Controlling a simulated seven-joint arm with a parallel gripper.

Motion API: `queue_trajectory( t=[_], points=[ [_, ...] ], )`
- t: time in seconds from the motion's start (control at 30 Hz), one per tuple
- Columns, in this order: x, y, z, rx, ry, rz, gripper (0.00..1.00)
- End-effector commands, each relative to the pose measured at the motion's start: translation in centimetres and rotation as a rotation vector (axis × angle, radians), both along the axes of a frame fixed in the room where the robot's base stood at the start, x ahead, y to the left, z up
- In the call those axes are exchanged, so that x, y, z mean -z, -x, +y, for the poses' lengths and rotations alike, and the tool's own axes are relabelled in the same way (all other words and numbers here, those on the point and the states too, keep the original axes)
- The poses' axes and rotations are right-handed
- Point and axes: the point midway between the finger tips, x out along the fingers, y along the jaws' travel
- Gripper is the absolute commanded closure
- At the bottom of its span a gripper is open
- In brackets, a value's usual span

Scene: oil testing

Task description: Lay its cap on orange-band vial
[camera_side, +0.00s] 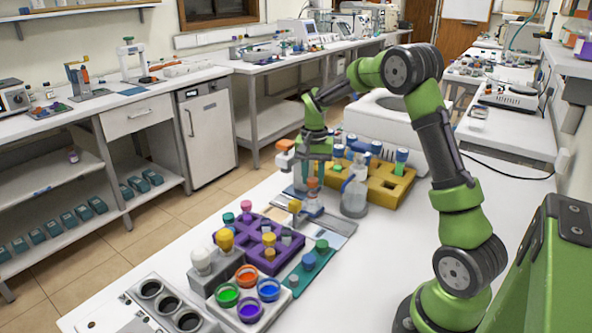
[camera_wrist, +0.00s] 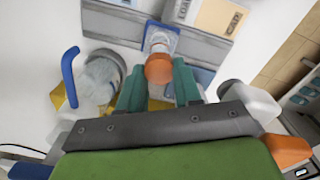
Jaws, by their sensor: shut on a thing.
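My gripper (camera_side: 315,180) points down over the metal plate, and its green fingers are shut on an orange cap (camera_side: 313,183). In the wrist view the orange cap (camera_wrist: 158,68) shows between the two green fingertips (camera_wrist: 158,85). A clear vial (camera_side: 313,204) stands below the cap on a bluish base. In the wrist view the vial (camera_wrist: 160,41) lies in line with the cap and is partly covered by it. I cannot tell whether the cap touches the vial's mouth, and I cannot make out its band.
A clear wash bottle (camera_side: 354,196) stands close to the right of my gripper; its blue part (camera_wrist: 69,78) shows in the wrist view. Behind is a yellow rack (camera_side: 385,195) with several capped vials. In front are a purple rack (camera_side: 284,262) and a tray of coloured jars (camera_side: 217,300).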

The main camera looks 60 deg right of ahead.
Motion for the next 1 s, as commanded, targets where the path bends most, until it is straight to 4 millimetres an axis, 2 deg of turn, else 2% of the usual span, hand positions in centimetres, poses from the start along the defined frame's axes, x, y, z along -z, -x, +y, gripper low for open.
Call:
queue_trajectory(
  t=[1.0],
  points=[
    [1.1, 0.0, 0.0, 0.002, -0.001, 0.000, 0.94]
  ],
)
